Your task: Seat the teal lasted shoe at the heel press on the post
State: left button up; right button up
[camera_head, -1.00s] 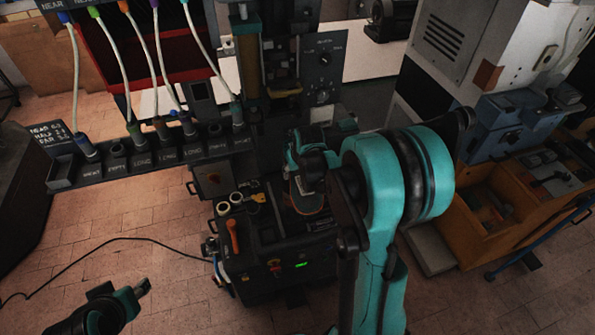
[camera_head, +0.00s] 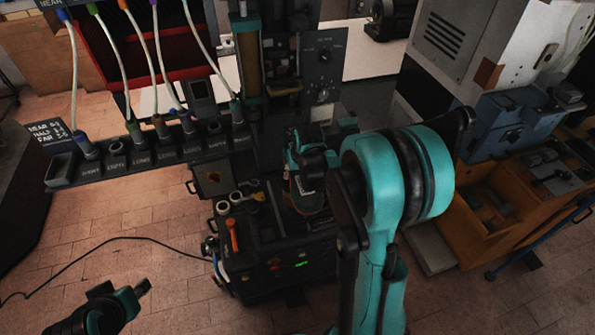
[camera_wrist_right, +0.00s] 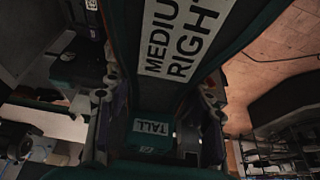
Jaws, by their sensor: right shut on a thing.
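My right gripper (camera_head: 308,165) is shut on the teal shoe (camera_head: 304,198), over the dark bench in front of the press. The right arm hides much of the shoe in the head view; a brownish sole edge shows below the gripper. In the right wrist view, the gripper's fingers (camera_wrist_right: 158,112) stand on both sides of a teal part labelled TALL. A large dark teal surface (camera_wrist_right: 128,22) with a MEDIUM RIGHT label fills the upper middle. The heel press (camera_head: 250,60) stands behind the gripper. I cannot make out the post. My left gripper (camera_head: 125,296) is at lower left, its jaw state unclear.
A dark rack (camera_head: 150,160) with labelled slots and coloured hoses stands left of the press. An orange-handled tool (camera_head: 232,235) and pale rings (camera_head: 228,203) lie on the bench's left side. An orange-brown cabinet (camera_head: 470,225) stands at right. Brick floor is open at left.

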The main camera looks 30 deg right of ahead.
jog(key=shift+f+b, duration=0.35)
jog(key=o, duration=1.5)
jog(key=v, duration=1.2)
jog(key=s+a+n+t+y, duration=0.1)
jog(key=s+a+n+t, duration=0.2)
jog(key=s+a, duration=1.1)
jog(key=f+b, duration=1.9)
jog(key=b, duration=0.1)
jog(key=shift+s+a+f, duration=0.15)
jog(key=shift+s+f, duration=0.1)
jog(key=shift+f, duration=0.15)
